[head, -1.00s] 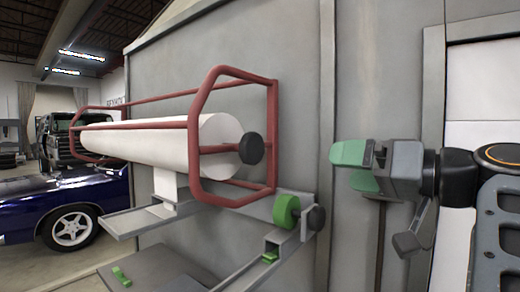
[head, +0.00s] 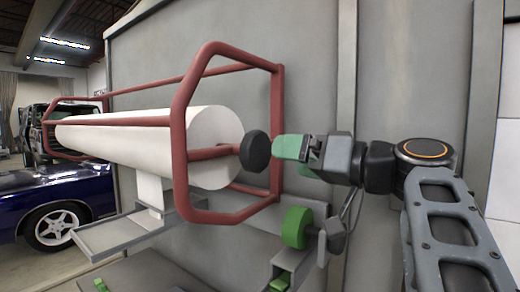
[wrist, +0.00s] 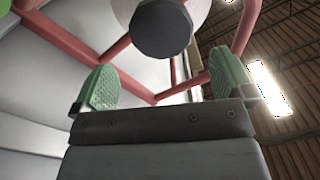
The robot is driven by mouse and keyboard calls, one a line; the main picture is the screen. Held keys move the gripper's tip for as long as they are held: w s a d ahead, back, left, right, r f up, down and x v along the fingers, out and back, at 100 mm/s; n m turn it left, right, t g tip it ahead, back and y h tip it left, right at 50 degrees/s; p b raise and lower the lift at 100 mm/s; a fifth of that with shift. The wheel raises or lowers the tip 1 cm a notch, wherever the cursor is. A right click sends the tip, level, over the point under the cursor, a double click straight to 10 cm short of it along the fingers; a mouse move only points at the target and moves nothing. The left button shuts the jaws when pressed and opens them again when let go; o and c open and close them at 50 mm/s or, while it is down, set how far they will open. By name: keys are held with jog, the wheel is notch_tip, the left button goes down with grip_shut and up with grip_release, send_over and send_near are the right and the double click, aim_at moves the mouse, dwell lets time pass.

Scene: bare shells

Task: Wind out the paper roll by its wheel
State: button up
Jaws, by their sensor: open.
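The white paper roll (head: 215,128) lies lengthwise inside a red tube frame (head: 181,130) against the grey wall. Its dark round wheel (head: 255,151) sits at the near right end of the roll. My gripper (head: 285,155) is just right of the wheel, with its green fingers pointing at it. In the wrist view the two green fingers (wrist: 168,88) stand wide apart with nothing between them. The wheel (wrist: 161,28) shows ahead of the fingertips, at the top middle. In the head view one finger largely hides the other.
A green wheel (head: 297,228) with a grey knob and bracket is below my gripper. Red frame bars (wrist: 110,33) pass close around the wheel. A grey tray (head: 105,238) is under the roll. A blue car (head: 50,200) stands far left.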

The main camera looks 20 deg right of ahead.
aim_at(260, 155)
jog(key=shift+p+x, duration=1.2)
jog(key=shift+x, duration=2.75)
jog(key=c, duration=1)
jog(key=shift+a, duration=0.1)
